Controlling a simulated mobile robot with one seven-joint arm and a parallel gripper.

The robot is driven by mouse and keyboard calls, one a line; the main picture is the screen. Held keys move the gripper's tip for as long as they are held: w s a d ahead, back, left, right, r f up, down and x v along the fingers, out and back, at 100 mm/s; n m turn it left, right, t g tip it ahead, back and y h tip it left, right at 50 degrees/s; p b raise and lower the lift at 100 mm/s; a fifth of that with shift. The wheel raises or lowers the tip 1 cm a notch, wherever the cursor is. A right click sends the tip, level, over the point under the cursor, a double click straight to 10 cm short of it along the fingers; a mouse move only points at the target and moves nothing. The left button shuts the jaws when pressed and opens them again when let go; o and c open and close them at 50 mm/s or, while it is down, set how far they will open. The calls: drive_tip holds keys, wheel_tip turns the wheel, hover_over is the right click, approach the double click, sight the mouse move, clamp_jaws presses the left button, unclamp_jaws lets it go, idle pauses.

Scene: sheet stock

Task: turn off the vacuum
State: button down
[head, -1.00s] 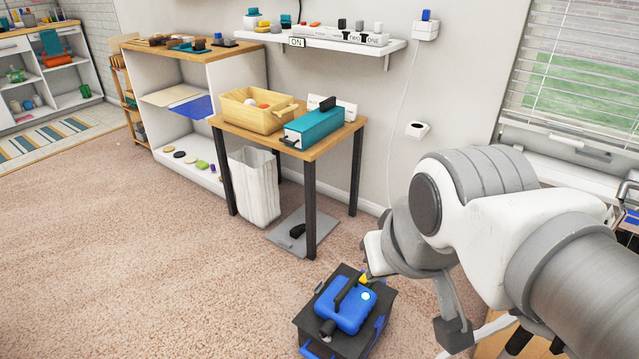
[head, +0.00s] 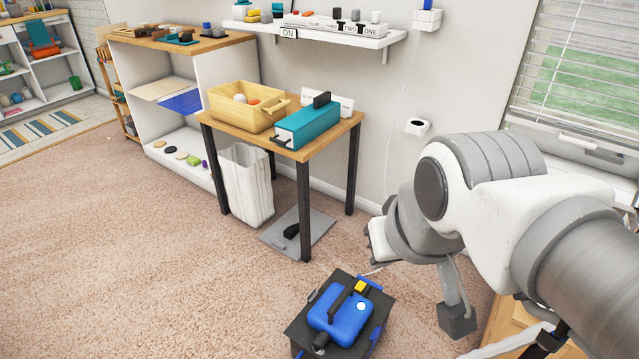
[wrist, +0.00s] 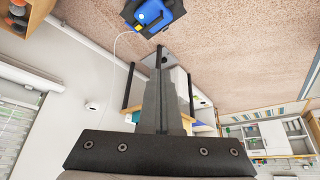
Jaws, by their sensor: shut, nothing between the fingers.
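The blue vacuum (head: 334,311) stands on the carpet at the lower middle of the head view, with a dark handle and dark base. A yellow button (head: 360,287) and a small round pale light (head: 361,306) show on its top. In the wrist view the vacuum (wrist: 150,14) is at the top edge, partly cut off, with the yellow button (wrist: 137,29) at its near side. My gripper (wrist: 160,52) is shut and empty, its fingers pointing toward the vacuum. In the head view its fingertips are hard to make out; my wrist is above and right of the vacuum.
A wooden table (head: 318,149) with a yellow bin (head: 240,118) and a teal box (head: 307,126) stands behind the vacuum. A white waste bin (head: 247,185) is under it. A pale cord (wrist: 121,40) runs from the vacuum. Open carpet lies to the left.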

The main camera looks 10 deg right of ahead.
drive_tip(key=w+d+m+g+h+p, duration=0.1)
drive_tip(key=w+d+m+h+p, duration=0.2)
drive_tip(key=w, duration=1.4)
drive_tip(key=w+d+f+m+g, duration=0.1)
drive_tip(key=w+d+f, duration=0.1)
drive_tip(key=w+f, duration=0.35)
drive_tip(key=w+d+f, duration=0.2)
drive_tip(key=w+f, duration=0.1)
drive_tip(key=w, duration=0.5)
drive_tip(key=w+d+f+m+p, duration=0.1)
drive_tip(key=w+f, duration=0.1)
drive_tip(key=f, duration=0.4)
drive_tip(key=w+d+f+m+g+p, duration=0.1)
drive_tip(key=w+f, duration=0.2)
drive_tip(key=f, duration=0.2)
drive_tip(key=w+d+f+p, duration=0.1)
drive_tip(key=w+f, duration=0.1)
drive_tip(key=f, duration=0.4)
wheel_tip(320, 180, down, 22)
drive_tip(key=d+m+g+y+p, duration=0.1)
drive_tip(key=m, duration=0.2)
drive_tip(key=shift+s+r, duration=0.15)
drive_tip(key=shift+s, duration=0.3)
